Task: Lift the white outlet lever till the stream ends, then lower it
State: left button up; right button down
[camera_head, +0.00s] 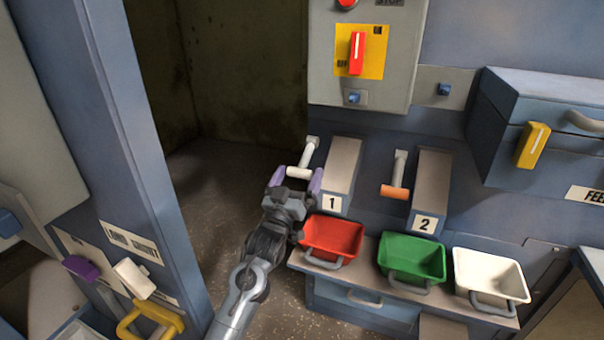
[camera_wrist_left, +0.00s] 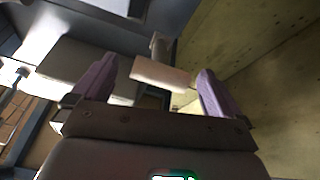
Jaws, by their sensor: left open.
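The white outlet lever (camera_head: 306,156) sits left of the chute marked 1 (camera_head: 342,170). Its white crossbar handle shows between my fingers, and in the left wrist view the handle (camera_wrist_left: 160,74) is pale and lies across the gap between the purple fingertips. My left gripper (camera_head: 295,183) is open at the handle, one finger on each side; I cannot tell whether they touch it. No stream shows at the outlet. A red bin (camera_head: 333,236) stands below chute 1. My right gripper is not in view.
A second lever with an orange handle (camera_head: 394,192) sits beside chute 2 (camera_head: 430,185). A green bin (camera_head: 412,256) and a white bin (camera_head: 489,275) stand right of the red one. A blue post (camera_head: 110,130) stands left of my arm.

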aim_at(306, 156)
pick_arm(q)
jog(key=shift+b+x, duration=0.55)
jog(key=shift+x, duration=1)
jog(key=shift+c, duration=0.3)
